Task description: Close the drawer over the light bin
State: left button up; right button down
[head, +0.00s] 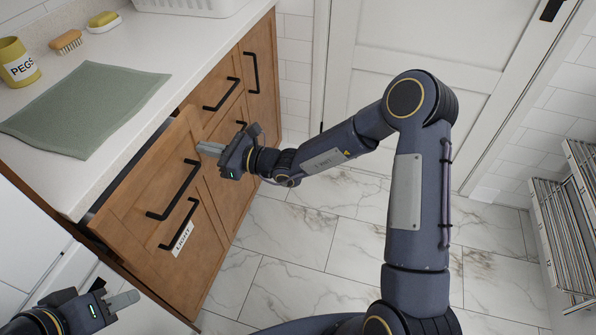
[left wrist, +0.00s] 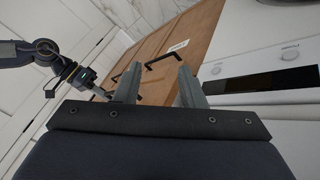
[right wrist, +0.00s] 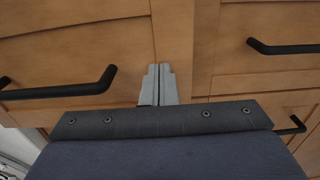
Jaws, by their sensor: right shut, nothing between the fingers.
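The wooden drawer (head: 140,178) stands out slightly from under the counter, with a dark gap along its top edge. It has a black bar handle (head: 175,190). Below it is the light bin front (head: 205,265), with its own handle and a white "LIGHT" label (head: 182,238). My right gripper (head: 208,148) is shut and empty by the upper right part of the drawer front. In the right wrist view its fingertips (right wrist: 160,80) are near a vertical seam, right of a handle; contact cannot be told. My left gripper (left wrist: 158,85) is open and empty, low at the left in the head view.
Neighbouring drawers with black handles (head: 222,95) are right of the drawer. The counter holds a green cloth (head: 85,105), a PEGS pot (head: 17,65), a brush (head: 66,42) and a yellow sponge (head: 103,20). A metal rack (head: 560,225) stands at right. The marble floor between is clear.

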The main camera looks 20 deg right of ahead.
aim_at(188, 142)
jog(key=x, duration=0.5)
jog(key=shift+w+a+b, duration=0.25)
jog(key=shift+a+b, duration=0.1)
jog(key=shift+b, duration=0.05)
jog(key=shift+r, duration=0.1)
jog(key=shift+a+r, duration=0.1)
